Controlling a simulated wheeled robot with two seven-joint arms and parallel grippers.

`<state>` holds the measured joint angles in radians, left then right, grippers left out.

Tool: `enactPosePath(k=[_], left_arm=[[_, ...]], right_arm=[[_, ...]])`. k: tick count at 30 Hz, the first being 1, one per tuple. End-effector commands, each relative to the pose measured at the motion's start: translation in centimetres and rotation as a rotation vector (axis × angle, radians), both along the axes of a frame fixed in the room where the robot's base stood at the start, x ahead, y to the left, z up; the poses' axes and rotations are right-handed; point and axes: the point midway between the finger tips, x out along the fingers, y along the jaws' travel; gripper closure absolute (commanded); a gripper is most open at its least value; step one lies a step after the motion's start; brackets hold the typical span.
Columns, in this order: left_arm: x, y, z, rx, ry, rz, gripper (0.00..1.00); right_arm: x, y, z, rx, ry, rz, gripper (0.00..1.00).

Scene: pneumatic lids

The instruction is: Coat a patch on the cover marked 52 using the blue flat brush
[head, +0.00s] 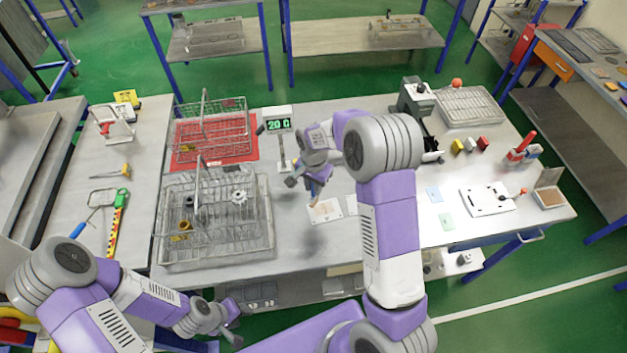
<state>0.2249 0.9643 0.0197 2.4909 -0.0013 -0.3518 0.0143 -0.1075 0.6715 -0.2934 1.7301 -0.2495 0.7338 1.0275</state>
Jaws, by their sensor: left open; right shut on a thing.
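My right gripper (304,180) is above the middle of the bench, shut on the blue flat brush (318,180). The brush points down, with its brown tip just above or on a pale plate (325,211) that has a tan patch. I cannot tell whether the tip touches. Part of this plate's right side is close to my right arm, and I cannot read the number 52 on it. My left gripper (228,328) is open and empty, low in front of the bench's near edge.
Wire baskets (215,252) stand left of the plate, one on a red mat (250,161). A display on a post (279,124) stands just behind the brush. A white plate with a red-knobbed lever (487,200) lies on the right. Small blue and green cards lie between.

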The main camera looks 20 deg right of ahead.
Motion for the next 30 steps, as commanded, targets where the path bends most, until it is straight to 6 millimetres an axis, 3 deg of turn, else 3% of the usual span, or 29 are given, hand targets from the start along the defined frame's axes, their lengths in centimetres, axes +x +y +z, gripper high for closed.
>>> enactPosePath(k=[13,30], left_arm=[[0.0,0.0,-2.9,0.0,0.0,0.0,0.57],[0.0,0.0,-2.0,0.0,0.0,0.0,0.57]], right_arm=[[0.0,0.0,-4.6,0.0,0.001,0.0,1.0],[0.2,-4.5,-4.5,0.0,0.0,0.013,1.0]])
